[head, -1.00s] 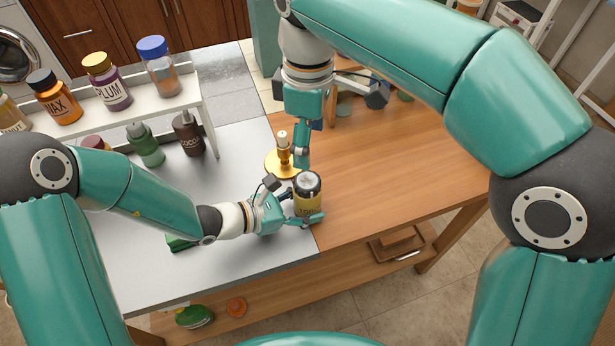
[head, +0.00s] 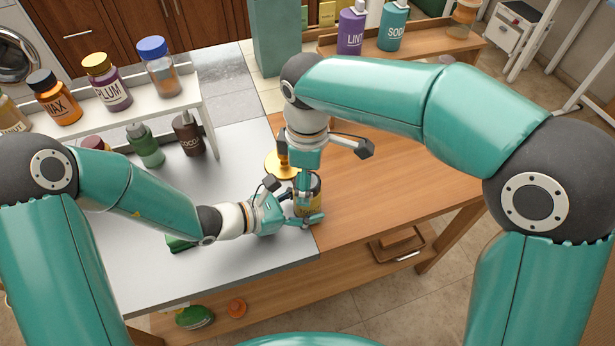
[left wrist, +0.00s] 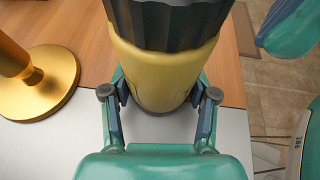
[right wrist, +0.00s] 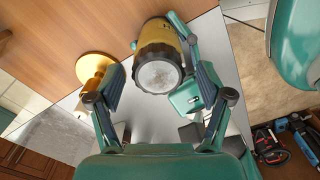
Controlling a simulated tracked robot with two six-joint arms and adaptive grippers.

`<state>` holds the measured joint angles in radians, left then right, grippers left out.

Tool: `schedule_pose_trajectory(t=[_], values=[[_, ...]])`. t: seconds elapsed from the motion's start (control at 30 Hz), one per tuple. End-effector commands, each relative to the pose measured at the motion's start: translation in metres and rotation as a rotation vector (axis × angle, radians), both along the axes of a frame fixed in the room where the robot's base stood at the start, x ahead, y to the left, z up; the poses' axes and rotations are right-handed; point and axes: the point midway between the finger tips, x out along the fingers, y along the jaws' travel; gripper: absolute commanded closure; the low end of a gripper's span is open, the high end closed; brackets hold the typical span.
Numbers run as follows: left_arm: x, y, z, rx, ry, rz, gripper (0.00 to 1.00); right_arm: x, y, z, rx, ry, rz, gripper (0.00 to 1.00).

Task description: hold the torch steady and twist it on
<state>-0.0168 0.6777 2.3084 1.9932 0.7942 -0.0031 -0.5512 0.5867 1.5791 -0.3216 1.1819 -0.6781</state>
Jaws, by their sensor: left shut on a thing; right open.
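The torch (head: 316,196) stands upright near the table's front edge. In the left wrist view it has a yellow body (left wrist: 160,75) and a ribbed black head. My left gripper (head: 305,215) is shut on its lower body from the left. My right gripper (head: 303,188) points down over the torch, its fingers partly hiding it in the head view. In the right wrist view the round lens face (right wrist: 158,76) and black rim lie between and beyond the open right fingers.
A brass candlestick (head: 279,166) stands close behind and left of the torch. A white shelf (head: 120,112) with labelled bottles is at the left. Purple (head: 352,30) and teal (head: 393,28) bottles stand at the back. The wooden tabletop (head: 400,170) to the right is clear.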

Motion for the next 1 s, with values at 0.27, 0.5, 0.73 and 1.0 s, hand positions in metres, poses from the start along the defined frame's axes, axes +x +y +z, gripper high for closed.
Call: schedule_pose_trajectory(t=[0.27,0.5,0.73,1.0], values=[[0.0001,0.0003,-0.0006,0.001,0.001,0.0,0.72,-0.0002,-0.0002,-0.0032,-0.001,0.001,0.0,0.21],[0.0,0.0003,-0.0006,0.001,0.001,0.0,0.72,-0.0002,-0.0002,-0.0029,0.0,0.001,0.0,0.55],[0.0002,0.0003,-0.0006,0.001,0.002,0.002,0.72,-0.0009,0.0002,-0.003,0.0,0.003,0.0,0.82],[0.0005,0.0003,-0.0007,0.001,0.002,0.002,0.72,-0.0017,0.0004,-0.0033,-0.001,0.006,0.039,0.82]])
